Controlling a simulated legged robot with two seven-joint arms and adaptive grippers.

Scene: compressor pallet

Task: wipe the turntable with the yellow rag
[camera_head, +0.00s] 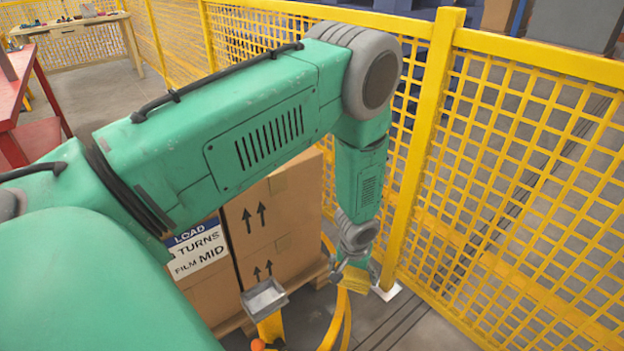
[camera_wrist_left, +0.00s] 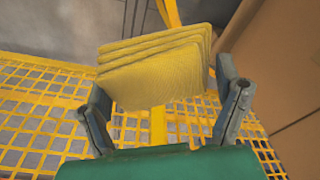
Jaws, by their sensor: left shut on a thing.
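The folded yellow rag (camera_wrist_left: 155,72) fills the middle of the left wrist view, its layers stacked between the two grey fingers of my left gripper (camera_wrist_left: 165,108). In the head view my left gripper (camera_head: 354,264) hangs low at the end of the green arm, shut on the rag (camera_head: 355,279), just right of the stacked boxes and beside the fence post. The rag appears to be in the air, but its height above the floor is hard to judge. I cannot clearly pick out the turntable; the boxes and my arm cover much of that area. My right gripper is out of view.
Cardboard boxes (camera_head: 284,222) stand on a wooden pallet (camera_head: 314,276), with a load sign (camera_head: 198,250). Yellow mesh fence (camera_head: 520,170) closes off the right and back. A grey tray (camera_head: 264,298) on a yellow post and a curved yellow rail (camera_head: 337,325) stand in front.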

